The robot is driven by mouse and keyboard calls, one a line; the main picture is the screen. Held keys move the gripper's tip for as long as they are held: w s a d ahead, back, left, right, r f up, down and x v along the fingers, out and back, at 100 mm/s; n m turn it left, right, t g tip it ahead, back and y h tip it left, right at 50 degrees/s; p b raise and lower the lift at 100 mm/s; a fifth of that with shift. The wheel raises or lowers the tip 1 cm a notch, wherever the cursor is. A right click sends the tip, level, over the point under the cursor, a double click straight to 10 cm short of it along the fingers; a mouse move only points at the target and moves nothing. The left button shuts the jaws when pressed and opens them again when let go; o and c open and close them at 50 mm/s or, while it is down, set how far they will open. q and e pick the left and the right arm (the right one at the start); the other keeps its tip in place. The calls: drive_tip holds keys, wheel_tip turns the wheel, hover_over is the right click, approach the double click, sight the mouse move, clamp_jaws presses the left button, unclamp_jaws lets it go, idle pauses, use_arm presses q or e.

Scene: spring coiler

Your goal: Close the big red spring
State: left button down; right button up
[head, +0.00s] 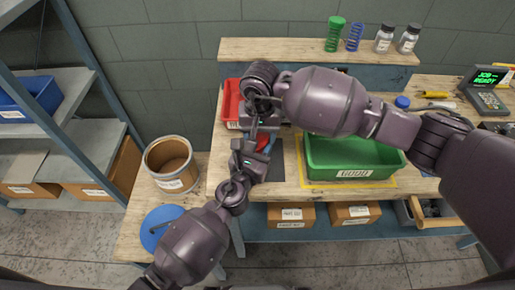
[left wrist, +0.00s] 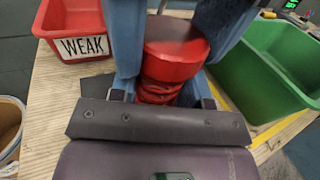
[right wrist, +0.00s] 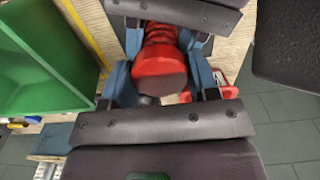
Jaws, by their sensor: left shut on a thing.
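The big red spring (left wrist: 172,65) stands between the blue fingers of my left gripper (left wrist: 180,60), which is shut on it. Its thick red end cap faces that wrist camera, with coils below. In the head view the spring (head: 263,140) shows as a small red patch, mostly hidden by my grippers. My left gripper (head: 258,150) is on its near side. My right gripper (head: 257,112) is on its far side. In the right wrist view my right gripper's fingers (right wrist: 163,80) flank the spring's other red end (right wrist: 160,70); whether they press on it cannot be told.
A red bin labelled WEAK (left wrist: 78,25) stands left of the spring, and a green bin (head: 352,160) stands to its right. Green and blue springs (head: 334,32) (head: 354,36) stand on the rear shelf. A screen (head: 490,78) reads "JOB READY". A brown bucket (head: 171,163) stands at left.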

drive_tip(key=shift+c, duration=1.1)
drive_tip(key=o, duration=0.8)
drive_tip(key=shift+r, duration=2.25)
drive_tip(key=o, duration=0.4)
